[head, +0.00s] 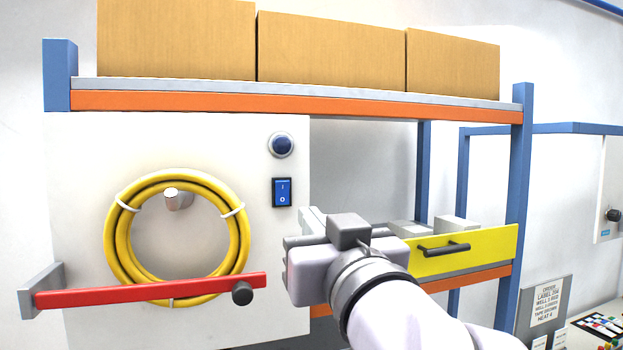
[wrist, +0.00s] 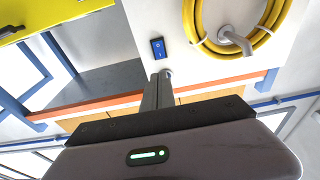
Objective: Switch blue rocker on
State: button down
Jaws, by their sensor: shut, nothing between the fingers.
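The blue rocker (head: 282,192) is a small upright switch on the white panel (head: 80,160), marked I at the top and O at the bottom. I cannot tell which half is pressed in. In the wrist view, where the scene appears upside down, the blue rocker (wrist: 158,48) sits just beyond my fingertips. My gripper (head: 306,222) is shut and empty, a little right of and below the rocker in the head view. The shut fingers also show in the wrist view (wrist: 159,82). They appear apart from the rocker.
A round dark-blue button (head: 281,145) sits above the rocker. A coiled yellow hose (head: 115,235) hangs on a peg to the left. A red bar (head: 150,290) with a dark knob crosses below it. A yellow drawer (head: 490,247) stands to the right; boxes (head: 330,48) line the shelf above.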

aim_at(284, 186)
jog(key=p+x, duration=0.4)
jog(key=x, duration=0.9)
jog(key=shift+s, duration=0.1)
jog(key=shift+w+a+p, duration=0.2)
jog(key=shift+w+p, duration=0.15)
jog(key=shift+w, duration=0.2)
jog(key=shift+r, duration=0.1)
jog(key=shift+w+r+g+p, duration=0.15)
jog(key=shift+r+g+p, duration=0.25)
jog(key=shift+p, duration=0.6)
jog(key=shift+f+b, duration=0.3)
jog(key=shift+f, duration=0.05)
